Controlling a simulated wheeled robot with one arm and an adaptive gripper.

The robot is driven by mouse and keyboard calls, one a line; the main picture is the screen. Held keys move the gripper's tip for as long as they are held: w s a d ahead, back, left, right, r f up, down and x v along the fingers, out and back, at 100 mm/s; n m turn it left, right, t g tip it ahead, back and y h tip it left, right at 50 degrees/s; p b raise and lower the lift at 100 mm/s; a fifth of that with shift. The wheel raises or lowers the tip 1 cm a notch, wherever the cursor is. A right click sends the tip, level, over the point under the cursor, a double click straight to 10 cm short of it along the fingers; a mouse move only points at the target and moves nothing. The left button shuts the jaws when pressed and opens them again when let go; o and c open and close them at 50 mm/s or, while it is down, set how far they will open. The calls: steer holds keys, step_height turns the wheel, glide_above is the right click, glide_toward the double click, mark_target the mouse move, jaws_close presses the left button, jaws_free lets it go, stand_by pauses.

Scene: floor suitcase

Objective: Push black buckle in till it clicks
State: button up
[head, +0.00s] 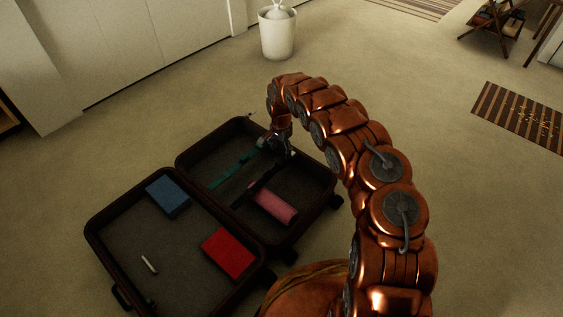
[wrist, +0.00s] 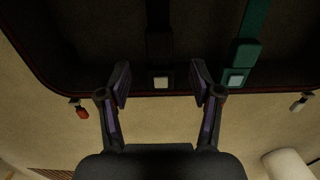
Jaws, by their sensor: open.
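The black buckle (wrist: 160,50) hangs on a dark strap at the suitcase wall in the wrist view, with a pale square button (wrist: 161,82) at its near end. It is dark, so I cannot tell how far its parts are joined. My gripper (wrist: 161,78) is open, its two fingers on either side of the buckle's near end, with visible gaps. In the head view my gripper (head: 283,150) is over the far half of the open suitcase (head: 318,222). A dark strap (head: 258,186) shows there; the buckle itself is not clear.
A teal strap (head: 232,172) with its teal buckle (wrist: 242,54) lies beside the dark one. The suitcase holds a pink roll (head: 274,207), a blue block (head: 168,196), a red block (head: 229,252) and a white tube (head: 149,264). A white bin (head: 277,38) stands clear behind.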

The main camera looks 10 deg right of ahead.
mark_target(281, 161)
step_height(281, 161, down, 7)
steer(key=b, duration=0.2)
steer(key=shift+r+b, duration=0.2)
steer(key=shift+b, duration=0.1)
jaws_close()
stand_by(0.4)
